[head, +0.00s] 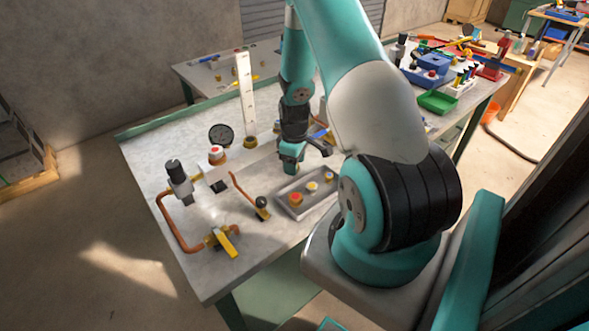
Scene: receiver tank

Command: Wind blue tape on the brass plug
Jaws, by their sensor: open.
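My gripper (308,161) is open and empty, pointing down above the table (240,255) just behind a small grey tray (290,212). In the tray sit small brass-coloured pieces with coloured tops: one red (296,199), one yellow (312,186), and one at the right end that looks bluish (328,176). I cannot tell which of these, if any, is the brass plug or the blue tape. A small blue item (320,133) lies behind my gripper, partly hidden by it. My arm covers the table's right side.
A copper pipe (172,228) with a black-topped regulator (178,175) and yellow-handled valve (229,243) stands at front left. A round gauge (221,135), a red-topped piece (216,154) and a tall white strip (245,88) stand behind.

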